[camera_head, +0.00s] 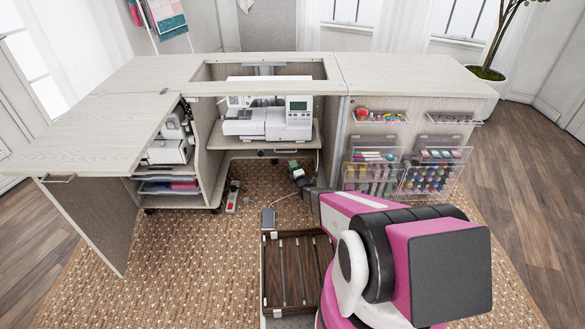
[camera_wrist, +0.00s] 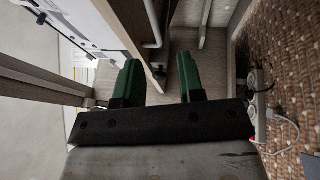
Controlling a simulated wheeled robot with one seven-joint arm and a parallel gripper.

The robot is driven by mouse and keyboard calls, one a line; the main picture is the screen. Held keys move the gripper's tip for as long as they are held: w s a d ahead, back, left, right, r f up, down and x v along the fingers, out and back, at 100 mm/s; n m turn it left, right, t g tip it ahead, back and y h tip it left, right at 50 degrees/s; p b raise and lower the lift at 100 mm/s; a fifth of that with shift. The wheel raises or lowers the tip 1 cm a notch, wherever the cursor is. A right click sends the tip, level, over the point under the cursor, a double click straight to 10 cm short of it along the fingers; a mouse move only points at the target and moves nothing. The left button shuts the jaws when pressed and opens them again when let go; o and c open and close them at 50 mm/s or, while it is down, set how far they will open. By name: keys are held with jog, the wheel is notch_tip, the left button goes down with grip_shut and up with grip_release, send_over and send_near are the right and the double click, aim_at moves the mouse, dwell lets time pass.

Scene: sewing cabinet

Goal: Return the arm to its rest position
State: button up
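My arm (camera_head: 350,205) is pink, white and black and reaches from the lower right toward the open middle of the sewing cabinet (camera_head: 120,90). My gripper (camera_head: 294,165) is at the knee space, below the shelf that bears the sewing machine (camera_head: 268,120). In the wrist view, the two green fingers of my gripper (camera_wrist: 160,80) stand apart. A dark edge and a pale bar of the cabinet show beyond and between them. I see no loose object held, and I cannot tell whether the fingers touch the cabinet.
A power strip (camera_head: 232,197) with a cable lies on the woven rug (camera_head: 170,250); it also shows in the wrist view (camera_wrist: 262,105). Clear bins of thread (camera_head: 425,180) hang on the right panel. A leaf panel (camera_head: 95,225) stands at left. Rug at left front is clear.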

jog(key=s+d+r+m+g+h, duration=0.3)
jog(key=s+d+r+m+g, duration=0.1)
jog(key=r+m, duration=0.25)
jog(key=s+d+r+m+g+h, duration=0.3)
jog(key=s+r+m+g+h, duration=0.1)
jog(key=r+m, duration=0.25)
jog(key=s+d+r+m+g, duration=0.1)
jog(key=s+r+m+g, duration=0.4)
jog(key=s, duration=0.8)
jog(key=s+r+m+g, duration=0.4)
jog(key=s+r, duration=0.5)
jog(key=s, duration=0.5)
jog(key=shift+s+d+m+g, duration=0.25)
jog(key=shift+d+m+g, duration=0.15)
jog(key=shift+g, duration=0.6)
